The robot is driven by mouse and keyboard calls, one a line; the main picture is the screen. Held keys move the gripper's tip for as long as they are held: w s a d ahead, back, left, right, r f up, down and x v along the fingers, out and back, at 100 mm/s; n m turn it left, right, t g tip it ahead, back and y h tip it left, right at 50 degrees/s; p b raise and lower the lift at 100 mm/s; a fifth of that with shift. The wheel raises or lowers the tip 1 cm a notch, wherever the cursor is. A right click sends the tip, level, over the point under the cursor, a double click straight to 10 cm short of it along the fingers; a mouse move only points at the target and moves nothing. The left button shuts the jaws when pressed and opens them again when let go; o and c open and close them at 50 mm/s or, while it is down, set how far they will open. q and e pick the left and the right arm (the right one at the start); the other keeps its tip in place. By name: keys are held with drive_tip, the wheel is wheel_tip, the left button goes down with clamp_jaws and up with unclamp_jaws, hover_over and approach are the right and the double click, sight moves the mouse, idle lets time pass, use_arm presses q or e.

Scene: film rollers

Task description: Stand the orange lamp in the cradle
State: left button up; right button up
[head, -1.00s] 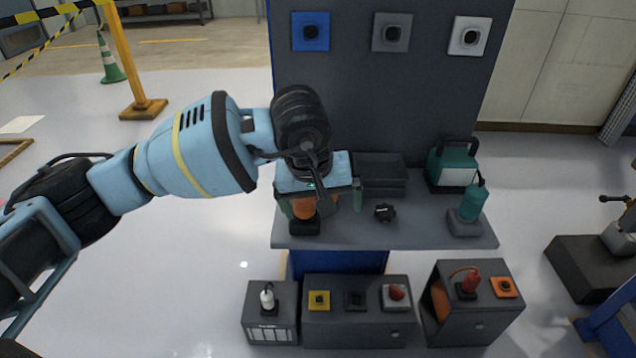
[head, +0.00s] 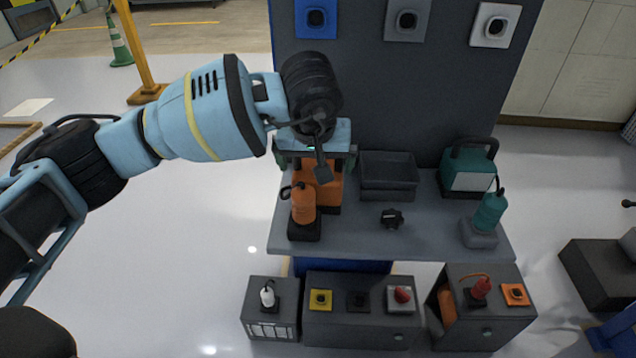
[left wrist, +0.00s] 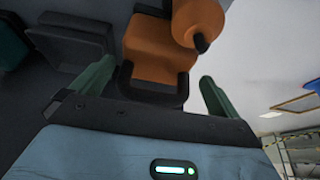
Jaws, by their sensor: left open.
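The orange lamp (head: 303,203), a bottle-like body with a dark hook at its top, stands upright on a dark block-like cradle (head: 304,232) at the left front of the grey table. How deep it sits in the cradle is hidden. My left gripper (head: 318,165) is open and empty, behind and above the lamp, over an orange case (head: 328,190) with a dark handle. In the left wrist view the case (left wrist: 160,58) shows beyond and between the spread fingers (left wrist: 155,84). The lamp (left wrist: 197,15) is at the top right there, apart from the fingers. My right gripper is out of view.
On the table (head: 350,236) are an open grey bin (head: 390,190), a small black knob-like part (head: 391,218), a teal case (head: 473,182) and a teal lamp (head: 490,212) on a grey cradle. The dark back panel (head: 400,90) rises behind. Low cabinets (head: 360,330) stand in front.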

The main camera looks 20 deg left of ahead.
use_arm(q)
drive_tip(key=shift+w+x, duration=0.2)
drive_tip(key=shift+x, duration=1.1)
drive_tip(key=shift+w+x, duration=0.2)
drive_tip(key=shift+x, duration=1.1)
drive_tip(key=shift+r, duration=0.15)
drive_tip(key=shift+c, duration=0.4)
drive_tip(key=shift+r, duration=0.1)
drive_tip(key=c, duration=1.2)
drive_tip(key=shift+o, duration=0.2)
wheel_tip(320, 180, up, 10)
drive_tip(key=shift+r, duration=0.1)
